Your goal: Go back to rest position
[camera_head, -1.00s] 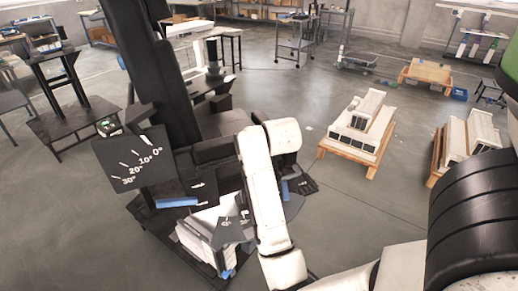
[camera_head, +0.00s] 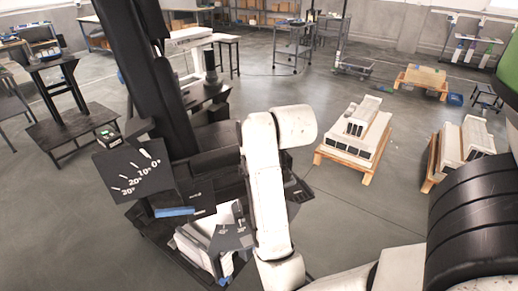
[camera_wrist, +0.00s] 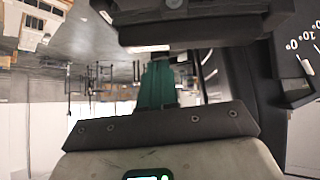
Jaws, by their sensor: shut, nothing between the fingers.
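My gripper (camera_wrist: 156,68) shows in the wrist view as a pair of teal fingers held together, with nothing between them. They stand out from a dark bracket on the grey gripper body. In the head view the gripper is hidden; my white arm rises from the lower right and bends at its upper end. A black column (camera_head: 150,65) stands left of my arm in the head view. A dark plate with angle marks (camera_head: 135,182) is at its lower left and also shows at the right of the wrist view (camera_wrist: 300,80).
A white block-like model on a wooden pallet (camera_head: 345,170) stands right of my arm, with a second pallet (camera_head: 428,182) farther right. A dark table (camera_head: 60,82) is at the far left. Shelves and carts line the back. Open floor lies between them.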

